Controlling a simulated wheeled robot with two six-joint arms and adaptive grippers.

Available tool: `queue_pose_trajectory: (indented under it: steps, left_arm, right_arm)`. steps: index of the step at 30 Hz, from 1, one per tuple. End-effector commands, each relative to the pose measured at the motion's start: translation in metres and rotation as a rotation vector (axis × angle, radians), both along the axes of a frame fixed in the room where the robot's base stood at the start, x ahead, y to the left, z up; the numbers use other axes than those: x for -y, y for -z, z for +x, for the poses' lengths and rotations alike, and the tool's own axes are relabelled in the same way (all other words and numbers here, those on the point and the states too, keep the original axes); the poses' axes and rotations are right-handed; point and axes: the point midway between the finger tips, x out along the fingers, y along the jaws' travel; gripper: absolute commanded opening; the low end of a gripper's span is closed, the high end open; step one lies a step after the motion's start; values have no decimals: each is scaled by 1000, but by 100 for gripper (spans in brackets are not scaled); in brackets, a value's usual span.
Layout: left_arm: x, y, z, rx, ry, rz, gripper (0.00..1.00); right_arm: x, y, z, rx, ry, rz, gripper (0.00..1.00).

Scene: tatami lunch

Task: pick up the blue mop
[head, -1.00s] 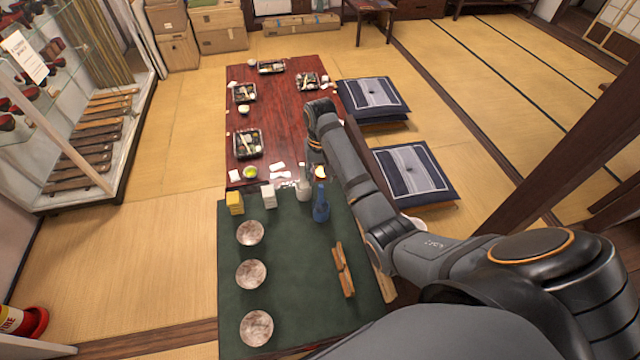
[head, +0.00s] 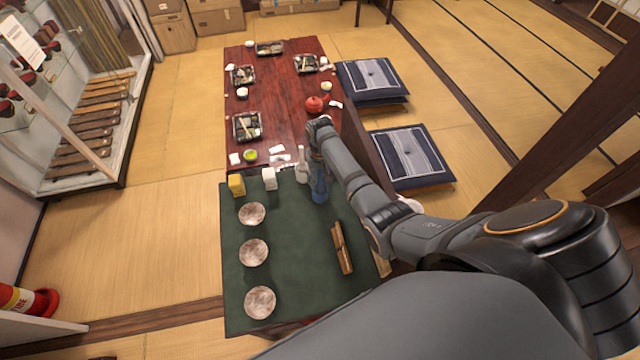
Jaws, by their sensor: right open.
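No blue mop shows. My left gripper is not in view.
A white bottle (head: 302,166) stands close left of the blue one. Beyond is a red-brown table (head: 285,100) with trays and a red teapot (head: 314,104).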

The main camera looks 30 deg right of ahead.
Motion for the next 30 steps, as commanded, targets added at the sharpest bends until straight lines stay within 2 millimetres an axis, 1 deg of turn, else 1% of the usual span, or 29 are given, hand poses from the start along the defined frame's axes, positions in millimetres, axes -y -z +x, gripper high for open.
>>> queue_pose_trajectory:
  steps: [3, 7, 8, 15, 17, 26, 29, 30]
  left_arm:
    - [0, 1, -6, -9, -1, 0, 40]
    - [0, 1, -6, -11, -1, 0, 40]
    - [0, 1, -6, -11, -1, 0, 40]
    - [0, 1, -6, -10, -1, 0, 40]
    - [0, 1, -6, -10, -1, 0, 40]
    - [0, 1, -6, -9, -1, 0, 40]
    - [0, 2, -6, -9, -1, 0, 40]
    - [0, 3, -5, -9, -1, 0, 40]
  right_arm:
    - [0, 4, 0, 0, 0, 0, 42]
    - [0, 4, 0, 1, 0, 0, 42]
    - [0, 4, 0, 1, 0, 0, 40]
    - [0, 4, 0, 1, 0, 0, 7]
    - [0, 4, 0, 1, 0, 0, 0]
    - [0, 1, 1, 2, 0, 0, 0]
    - [0, -12, 2, 5, 0, 0, 0]
    - [0, -21, 1, 6, 0, -1, 0]
